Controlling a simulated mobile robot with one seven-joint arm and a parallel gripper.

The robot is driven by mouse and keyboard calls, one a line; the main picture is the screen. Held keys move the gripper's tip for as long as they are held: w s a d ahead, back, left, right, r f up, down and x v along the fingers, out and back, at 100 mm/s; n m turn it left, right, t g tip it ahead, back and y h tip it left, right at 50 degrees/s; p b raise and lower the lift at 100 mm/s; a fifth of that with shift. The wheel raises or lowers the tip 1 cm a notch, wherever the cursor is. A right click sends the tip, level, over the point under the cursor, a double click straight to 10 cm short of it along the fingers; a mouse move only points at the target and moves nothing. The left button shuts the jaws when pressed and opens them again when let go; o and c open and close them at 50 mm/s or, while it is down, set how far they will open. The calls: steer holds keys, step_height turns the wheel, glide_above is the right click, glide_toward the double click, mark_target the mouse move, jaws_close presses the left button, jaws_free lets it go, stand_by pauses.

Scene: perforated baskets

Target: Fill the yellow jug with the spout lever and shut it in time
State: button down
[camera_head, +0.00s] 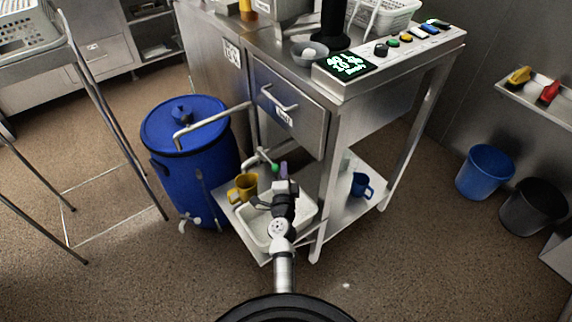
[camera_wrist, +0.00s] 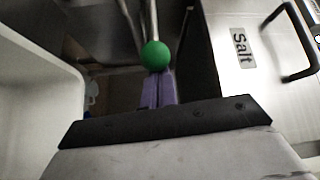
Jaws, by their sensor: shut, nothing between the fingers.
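The yellow jug (camera_head: 243,188) stands upright on the lower shelf (camera_head: 352,211), at the left end, beside a white tub. The spout lever's green ball knob (camera_head: 275,168) shows just above it to the right, next to my gripper (camera_head: 284,165). In the wrist view the green knob (camera_wrist: 155,55) sits right at the tips of my gripper (camera_wrist: 158,78), whose purple fingers are together with nothing between them. I cannot tell whether the fingertips touch the knob. The jug is not seen in the wrist view, and its fill level is hidden.
A white tub (camera_head: 308,213) lies under my arm. A blue barrel (camera_head: 200,180) stands left of the cart. A drawer marked Salt (camera_wrist: 262,50) is at the right in the wrist view. A blue mug (camera_head: 361,185) stands on the shelf's right side.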

steer(key=h+p, duration=0.1)
steer(key=s+a+m+p, duration=0.1)
steer(key=s+a+h+p, duration=0.1)
steer(key=shift+a+r+h+p, duration=0.25)
steer(key=shift+r+h+p, duration=0.05)
steer(key=shift+p, duration=0.05)
steer(key=shift+s+a+f, duration=0.2)
steer(key=shift+s+a, duration=0.05)
steer(key=shift+a, duration=0.25)
glide_toward(274, 169)
steer(key=shift+s+d+p, duration=0.1)
steer(key=shift+s+p, duration=0.05)
steer(key=shift+p, duration=0.2)
